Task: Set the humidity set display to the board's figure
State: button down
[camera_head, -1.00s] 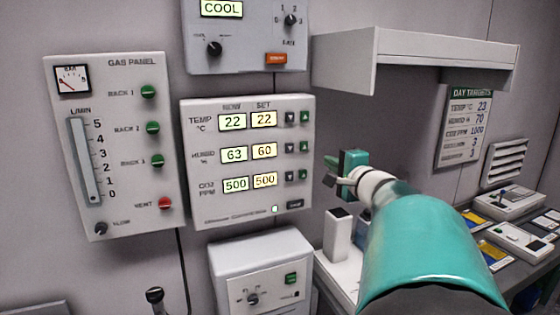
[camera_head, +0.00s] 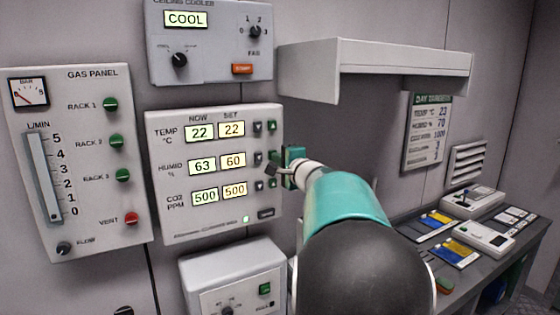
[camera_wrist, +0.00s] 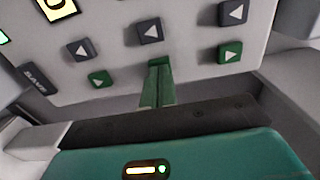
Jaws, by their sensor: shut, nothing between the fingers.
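The humidity set display (camera_head: 233,160) on the white climate panel (camera_head: 185,232) reads 60, and the now display beside it reads 63. The day targets board (camera_head: 427,133) on the wall shows 70 for humidity. My gripper (camera_head: 273,166) is shut and empty at the panel's right edge, by the humidity row. In the wrist view, my green fingertips (camera_wrist: 158,66) cover the place of that row's green up button. The row's dark down button (camera_wrist: 150,31) is clear of them. I cannot tell whether the fingertips touch the panel.
The temperature row's green button (camera_wrist: 230,52) and the CO2 row's green button (camera_wrist: 98,79) flank my fingers. A white shelf (camera_head: 375,58) juts out above my arm. The gas panel (camera_head: 85,170) is at left, and a bench with devices (camera_head: 480,237) at right.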

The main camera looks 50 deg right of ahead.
jog(key=shift+w, duration=0.1)
jog(key=shift+x, duration=0.8)
jog(key=shift+w+a+r, duration=0.1)
jog(key=shift+a, duration=0.05)
